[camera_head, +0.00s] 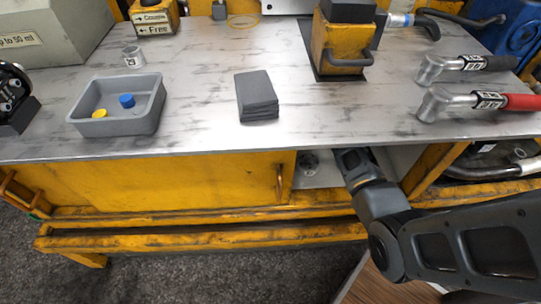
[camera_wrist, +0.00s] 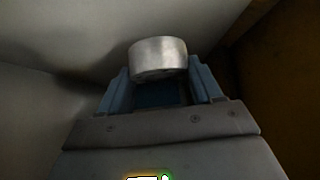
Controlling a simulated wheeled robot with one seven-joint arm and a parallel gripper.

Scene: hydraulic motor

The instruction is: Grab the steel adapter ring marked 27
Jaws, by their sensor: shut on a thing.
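My gripper (camera_wrist: 160,90) is shut on a steel ring (camera_wrist: 158,62), a short silvery cylinder between the two blue-grey fingers in the wrist view. No number shows on its visible side. In the head view my gripper (camera_head: 352,158) reaches into the open compartment under the table's front edge; its fingertips and the held ring are hidden there. Another small steel ring (camera_head: 134,57) with a dark marking stands on the tabletop at the back left; its number is too small to read.
A grey tray (camera_head: 148,122) with a blue and a yellow cap, a stack of grey pads (camera_head: 257,95) and two torque wrenches (camera_head: 470,101) lie on the table (camera_head: 200,60). Compartment walls are close.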

